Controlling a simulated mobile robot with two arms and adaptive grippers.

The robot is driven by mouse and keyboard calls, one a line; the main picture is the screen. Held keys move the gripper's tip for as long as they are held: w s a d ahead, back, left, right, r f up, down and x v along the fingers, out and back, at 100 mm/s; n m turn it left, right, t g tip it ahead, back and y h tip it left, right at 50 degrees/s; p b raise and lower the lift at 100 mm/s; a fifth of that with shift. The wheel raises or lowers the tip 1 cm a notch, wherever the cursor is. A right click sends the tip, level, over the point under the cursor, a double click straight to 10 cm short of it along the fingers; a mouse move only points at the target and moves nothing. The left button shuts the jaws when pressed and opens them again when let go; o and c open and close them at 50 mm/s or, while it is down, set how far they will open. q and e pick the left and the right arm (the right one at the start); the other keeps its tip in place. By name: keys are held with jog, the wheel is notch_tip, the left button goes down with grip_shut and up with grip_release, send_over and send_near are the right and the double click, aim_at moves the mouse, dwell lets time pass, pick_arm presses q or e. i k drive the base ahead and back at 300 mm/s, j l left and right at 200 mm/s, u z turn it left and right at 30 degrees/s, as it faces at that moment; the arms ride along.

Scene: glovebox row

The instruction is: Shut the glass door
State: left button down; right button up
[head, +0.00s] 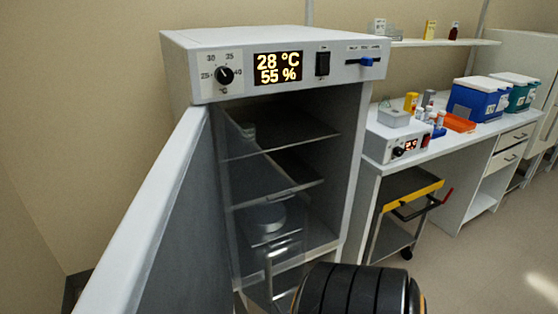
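The white incubator cabinet (300,46) stands in the middle of the head view, its panel reading 28 °C and 55 %. Its thick outer door (150,220) stands wide open at the left. The inner glass door (252,252) is clear and its outline is faint. A pale upright handle (268,274) shows in front of the cabinet's lower sill, so the glass door appears to stand ajar, hinged on the left. How far it is open is hard to tell. Neither gripper can be made out. A black ribbed part of my arm covers the bottom middle.
The floor at the lower right is clear.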

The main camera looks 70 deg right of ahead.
aim_at(250, 264)
jog(key=j+z, duration=0.1)
jog(key=z, duration=1.75)
